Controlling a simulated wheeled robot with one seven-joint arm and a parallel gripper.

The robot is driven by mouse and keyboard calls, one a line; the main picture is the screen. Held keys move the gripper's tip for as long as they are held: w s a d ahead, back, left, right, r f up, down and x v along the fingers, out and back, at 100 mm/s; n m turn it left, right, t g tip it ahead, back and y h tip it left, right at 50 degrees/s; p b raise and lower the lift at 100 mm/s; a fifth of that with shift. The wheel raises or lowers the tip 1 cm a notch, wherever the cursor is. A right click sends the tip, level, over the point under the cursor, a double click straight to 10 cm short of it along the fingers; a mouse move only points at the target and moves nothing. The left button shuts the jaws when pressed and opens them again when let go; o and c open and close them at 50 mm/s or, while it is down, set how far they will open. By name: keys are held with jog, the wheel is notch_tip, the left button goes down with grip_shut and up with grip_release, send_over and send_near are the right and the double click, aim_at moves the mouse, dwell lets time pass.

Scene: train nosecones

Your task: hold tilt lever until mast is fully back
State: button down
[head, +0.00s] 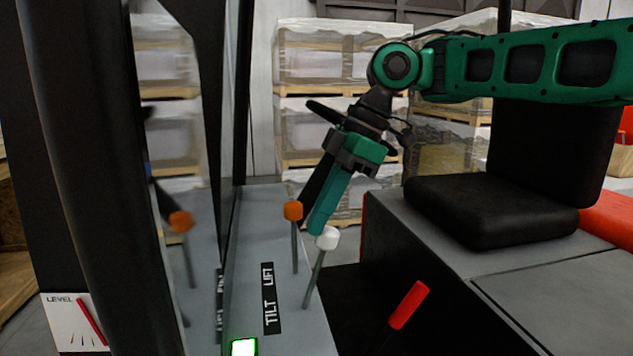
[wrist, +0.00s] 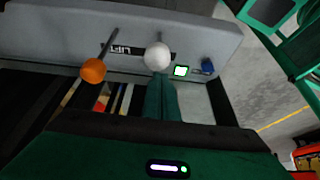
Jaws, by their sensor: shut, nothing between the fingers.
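The white-knobbed lever (head: 328,238) rises from the grey console beside the word TILT on the label (head: 271,298); it leans right at the top. Its white knob shows in the wrist view (wrist: 158,57). The orange-knobbed lever (head: 293,211) stands beside LIFT; its knob is at left in the wrist view (wrist: 93,70). My gripper (head: 317,228) is shut and empty, pointing down with its tips right at the white knob. In the wrist view its fingertips (wrist: 159,82) meet the knob's edge; I cannot tell whether they press on it. I cannot clearly identify the mast.
A green-lit square (head: 243,347) is on the console. A LEVEL gauge (head: 75,322) with a slanted red needle is at lower left. A red-gripped handle (head: 408,305) and a black seat (head: 490,210) are at right. A dark post (head: 75,150) and a reflecting pane stand left.

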notch_tip(320, 180, up, 5)
jog(key=shift+a+r, duration=0.1)
jog(key=shift+a, duration=0.05)
jog(key=shift+d+v, duration=0.15)
jog(key=shift+v, duration=1)
jog(key=shift+d+v, duration=0.15)
jog(key=shift+v, duration=1.05)
jog(key=shift+f, duration=0.2)
